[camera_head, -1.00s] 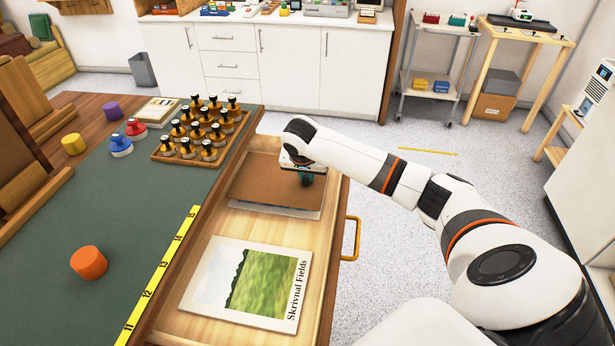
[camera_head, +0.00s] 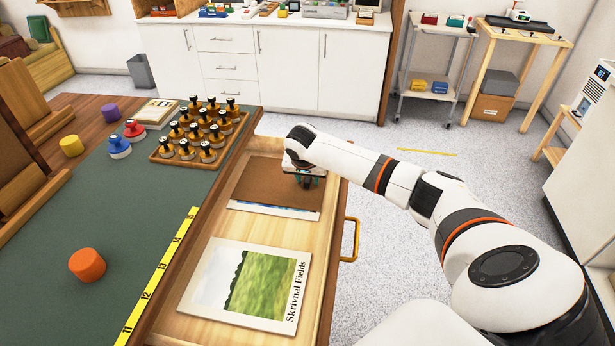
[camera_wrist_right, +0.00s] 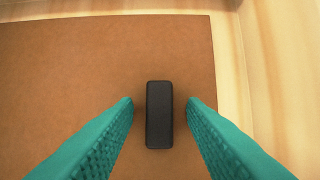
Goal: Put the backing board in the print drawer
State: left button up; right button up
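The brown backing board (camera_head: 262,184) lies in the far part of the open print drawer (camera_head: 213,334), over a print whose pale lower edge (camera_head: 270,209) shows. The board fills much of the right wrist view (camera_wrist_right: 60,90), with a black block-shaped grip (camera_wrist_right: 159,115) on it. My right gripper (camera_head: 307,182) is over the board's right part. Its teal fingers (camera_wrist_right: 160,105) are open on either side of the black grip, with gaps on both sides. My left gripper is not in view.
A print lettered "Skrivnal Fields" (camera_head: 248,285) lies in the near part of the drawer. The green-topped bench (camera_head: 140,220) beside it holds a wooden tray of dark-topped bottles (camera_head: 160,159) and an orange knob-like piece (camera_head: 87,265). A yellow drawer handle (camera_head: 350,240) sticks out at right.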

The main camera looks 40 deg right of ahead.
jog(key=p+v, duration=0.1)
jog(key=v, duration=1.1)
dwell(0.5)
